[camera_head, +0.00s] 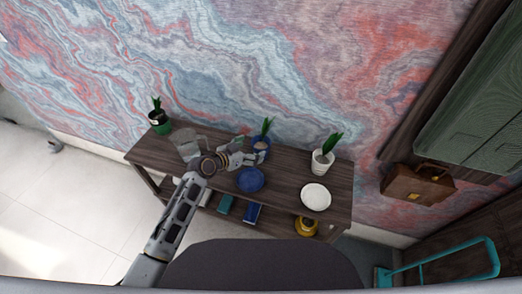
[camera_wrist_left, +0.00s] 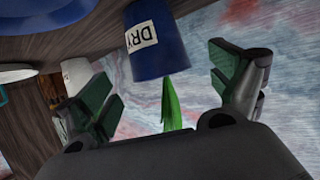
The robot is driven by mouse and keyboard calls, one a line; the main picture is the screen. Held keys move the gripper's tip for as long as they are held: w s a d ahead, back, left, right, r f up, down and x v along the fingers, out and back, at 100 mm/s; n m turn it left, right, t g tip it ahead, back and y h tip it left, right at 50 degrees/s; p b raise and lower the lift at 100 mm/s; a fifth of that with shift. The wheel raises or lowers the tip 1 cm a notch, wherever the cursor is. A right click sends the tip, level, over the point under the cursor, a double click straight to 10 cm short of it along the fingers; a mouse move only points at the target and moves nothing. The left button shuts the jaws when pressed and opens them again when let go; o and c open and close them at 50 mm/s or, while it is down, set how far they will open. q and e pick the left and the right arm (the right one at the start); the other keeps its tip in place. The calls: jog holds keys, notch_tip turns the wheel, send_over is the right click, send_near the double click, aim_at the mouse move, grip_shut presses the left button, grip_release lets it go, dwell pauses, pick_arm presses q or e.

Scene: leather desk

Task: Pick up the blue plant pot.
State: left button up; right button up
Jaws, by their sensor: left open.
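The blue plant pot (camera_head: 261,143) with a green plant stands upright near the back edge of the dark wooden table, in the middle. In the left wrist view the blue pot (camera_wrist_left: 155,50) appears upside down, with a white "DRY" label and green leaves. My left gripper (camera_head: 246,157) is open close beside the pot. In the left wrist view the pot shows between and ahead of the two spread fingers (camera_wrist_left: 165,85); contact is not visible. The gripper partly hides the pot in the head view. My right gripper is not in view.
A blue plate (camera_head: 250,180) lies in front of the pot, and a white plate (camera_head: 316,197) lies to the right. The marbled wall is close behind.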

aim_at(263, 143)
pick_arm(q)
jog(key=shift+w+d+f, duration=0.15)
jog(key=shift+w+d, duration=0.15)
jog(key=shift+w+d, duration=0.1)
jog(key=shift+r+p+x, duration=0.2)
jog(key=shift+p+x, duration=0.2)
jog(key=shift+x, duration=2.15)
jog(key=shift+c, duration=0.2)
jog(key=c, duration=1.3)
jog(key=shift+r, duration=0.1)
jog(key=shift+r, duration=4.95)
